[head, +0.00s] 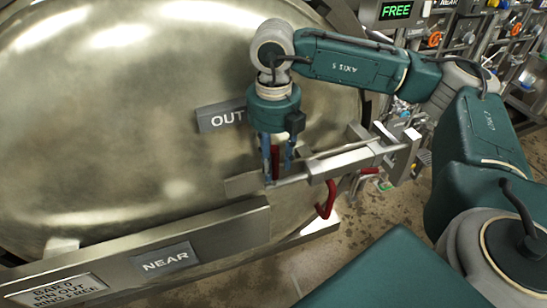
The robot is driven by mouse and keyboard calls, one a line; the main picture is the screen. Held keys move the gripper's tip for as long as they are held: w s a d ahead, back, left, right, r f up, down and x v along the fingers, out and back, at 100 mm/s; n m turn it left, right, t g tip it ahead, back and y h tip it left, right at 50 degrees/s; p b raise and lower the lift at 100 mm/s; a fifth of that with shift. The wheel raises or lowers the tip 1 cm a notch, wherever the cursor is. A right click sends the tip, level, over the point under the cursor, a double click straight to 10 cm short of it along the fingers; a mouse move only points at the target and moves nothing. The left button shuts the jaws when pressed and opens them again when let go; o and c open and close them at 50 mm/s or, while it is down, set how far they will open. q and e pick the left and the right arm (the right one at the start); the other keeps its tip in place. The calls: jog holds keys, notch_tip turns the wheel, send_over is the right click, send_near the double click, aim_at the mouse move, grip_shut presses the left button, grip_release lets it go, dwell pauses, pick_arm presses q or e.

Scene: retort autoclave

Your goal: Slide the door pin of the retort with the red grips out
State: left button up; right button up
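The retort's large domed metal door (120,110) fills the left of the head view. A metal bar and bracket assembly (345,161) stands at its right edge. Red grips show here: a bent one (326,200) hangs below the bar, and a short red piece (275,160) shows by my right gripper. My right gripper (278,168) points down in front of the door, its blue fingers apart, with the short red piece between them. A gap seems to remain beside the right finger. Which part is the pin itself is unclear. My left gripper is not in view.
An OUT plate (221,117) is on the door beside my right gripper. A metal beam with a NEAR plate (166,259) and a PIN OUT RING FREE sign (56,291) crosses below. A green FREE display (397,11) and pipes with valves stand behind. Wet floor shows at right.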

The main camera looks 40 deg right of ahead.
jog(key=shift+f, duration=0.2)
jog(key=shift+c, duration=0.3)
grip_shut()
pick_arm(q)
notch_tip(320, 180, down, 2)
jog(key=b, duration=0.2)
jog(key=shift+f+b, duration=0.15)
jog(key=shift+b, duration=0.15)
pick_arm(e)
jog(key=w+a, duration=0.1)
jog(key=a, duration=0.7)
jog(key=shift+w, duration=0.4)
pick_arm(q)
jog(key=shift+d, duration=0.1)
pick_arm(e)
jog(key=shift+c, duration=0.9)
grip_release()
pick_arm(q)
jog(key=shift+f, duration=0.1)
pick_arm(e)
jog(key=shift+o, duration=1.2)
jog(key=shift+a, duration=0.3)
